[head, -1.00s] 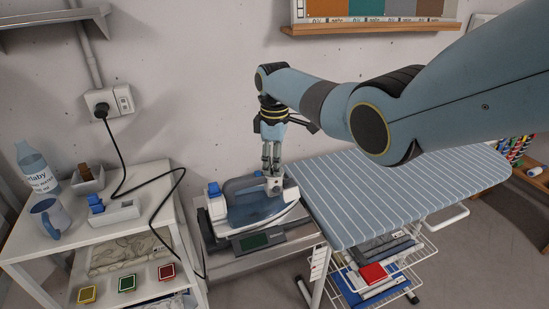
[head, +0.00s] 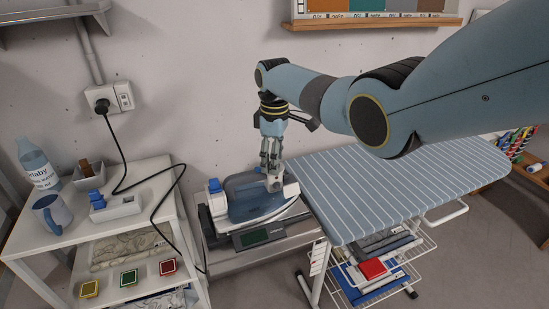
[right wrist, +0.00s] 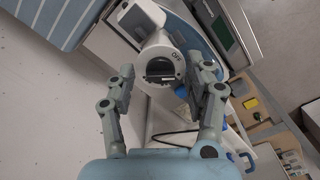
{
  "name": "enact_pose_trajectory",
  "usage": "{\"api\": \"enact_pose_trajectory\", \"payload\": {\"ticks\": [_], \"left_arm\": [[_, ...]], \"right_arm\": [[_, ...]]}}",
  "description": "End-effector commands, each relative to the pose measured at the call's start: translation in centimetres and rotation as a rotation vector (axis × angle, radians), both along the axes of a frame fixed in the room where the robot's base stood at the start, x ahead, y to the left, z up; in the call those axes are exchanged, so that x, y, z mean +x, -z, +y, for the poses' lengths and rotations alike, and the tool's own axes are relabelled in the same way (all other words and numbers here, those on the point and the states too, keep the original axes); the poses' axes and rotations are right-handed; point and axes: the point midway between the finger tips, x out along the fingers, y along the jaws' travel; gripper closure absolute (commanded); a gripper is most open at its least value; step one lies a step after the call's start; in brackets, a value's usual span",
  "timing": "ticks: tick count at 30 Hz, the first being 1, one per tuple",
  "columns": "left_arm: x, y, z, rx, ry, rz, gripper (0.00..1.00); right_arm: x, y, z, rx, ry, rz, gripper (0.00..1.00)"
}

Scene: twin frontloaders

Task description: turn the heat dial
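A steam iron with a blue-grey body (head: 254,199) sits on a light metal stand, left of the ironing board. In the right wrist view, a round white dial (right wrist: 160,66) marked OFF faces my right gripper (right wrist: 161,68). The gripper is open, with one finger on each side of the dial; whether the fingertips touch it I cannot tell. In the head view, my right gripper (head: 271,174) points down at the right end of the iron and partly hides the dial. My left gripper is not in view.
The striped ironing board (head: 400,190) is close on the right. A white shelf unit (head: 140,222) on the left holds a mug (head: 50,214), a bottle (head: 38,165) and small boxes. A black cable (head: 118,150) hangs from the wall socket (head: 108,98).

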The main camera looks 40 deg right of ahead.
Motion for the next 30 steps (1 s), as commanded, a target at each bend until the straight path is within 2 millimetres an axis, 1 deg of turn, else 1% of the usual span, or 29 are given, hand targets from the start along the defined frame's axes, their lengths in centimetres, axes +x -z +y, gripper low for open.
{"api": "enact_pose_trajectory", "payload": {"ticks": [5,8,11,18,21,25,30], "left_arm": [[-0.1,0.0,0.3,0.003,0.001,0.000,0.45],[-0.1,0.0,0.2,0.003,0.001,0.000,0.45],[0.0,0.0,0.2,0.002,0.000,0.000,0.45],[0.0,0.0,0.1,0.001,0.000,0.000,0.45],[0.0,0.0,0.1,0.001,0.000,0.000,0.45],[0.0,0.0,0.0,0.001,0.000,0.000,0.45],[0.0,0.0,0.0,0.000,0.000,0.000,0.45]], "right_arm": [[0.0,0.0,0.0,0.000,0.000,0.001,0.48],[0.0,-0.5,0.0,0.000,0.000,0.000,0.48],[0.0,-1.9,0.0,-0.001,0.000,-0.002,0.48],[0.1,-7.3,-0.1,-0.001,-0.001,-0.003,0.48],[0.0,-9.3,0.0,-0.001,0.000,-0.002,0.48],[0.0,-11.1,0.0,0.000,0.000,-0.001,0.48],[0.0,-12.0,0.0,0.000,0.000,0.000,0.48]]}}
